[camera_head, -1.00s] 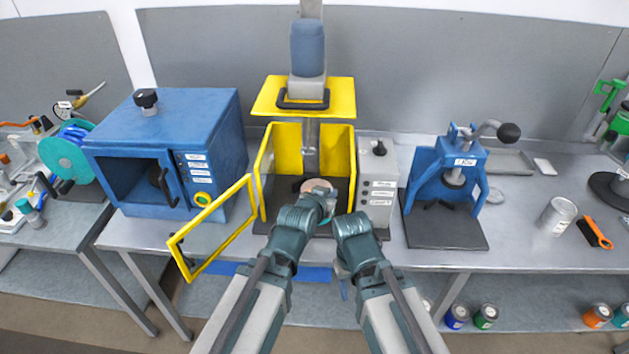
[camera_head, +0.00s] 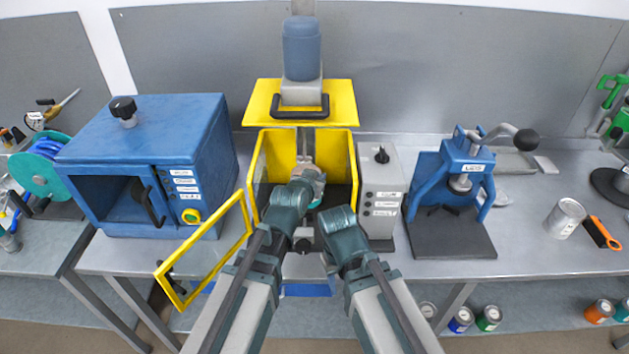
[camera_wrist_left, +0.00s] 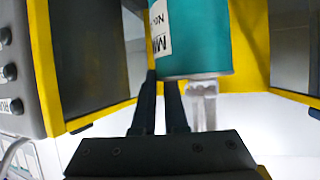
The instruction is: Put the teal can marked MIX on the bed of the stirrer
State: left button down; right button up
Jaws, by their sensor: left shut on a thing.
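The teal can (camera_wrist_left: 195,40) with a white label, partly cut off, fills the top of the left wrist view. In the head view only its top and a teal sliver (camera_head: 314,204) show past my gripper. My left gripper (camera_head: 312,178) is shut on the can, inside the yellow guard of the stirrer (camera_head: 260,165). Its dark fingers (camera_wrist_left: 167,105) show in the left wrist view. The can is within the guard, over the dark bed (camera_head: 340,195); I cannot tell whether it touches the bed. My right arm's wrist is just right of the left one; its jaws are hidden.
The yellow guard door (camera_head: 205,255) stands open to the front left. A grey control box (camera_head: 380,200) stands right of the guard. A blue oven (camera_head: 150,165) is to the left and a blue press (camera_head: 455,185) to the right.

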pick_arm(q)
jog(key=shift+w+a+f, duration=0.1)
jog(key=shift+w+a, duration=0.05)
jog(key=shift+w, duration=0.85)
jog(key=shift+w+a+f+b, duration=0.3)
jog(key=shift+w+f+b, duration=0.05)
jog(key=shift+f+b, duration=0.15)
jog(key=shift+s+d+f+b, duration=0.1)
jog(key=shift+d+f+b, duration=0.05)
jog(key=shift+f+b, duration=1.15)
jog(key=shift+b, duration=0.1)
pick_arm(e)
jog(key=shift+w+a+f, duration=0.15)
jog(key=shift+f, duration=0.5)
jog(key=shift+w+a+f, duration=0.2)
jog(key=shift+f, duration=0.45)
jog(key=shift+w+a+f, duration=0.15)
jog(key=shift+f, duration=0.5)
pick_arm(q)
jog(key=shift+f+b, duration=0.35)
jog(key=shift+f, duration=0.05)
pick_arm(e)
jog(key=shift+f, duration=0.35)
pick_arm(q)
jog(key=shift+f, duration=0.2)
pick_arm(e)
jog(key=shift+f, duration=0.25)
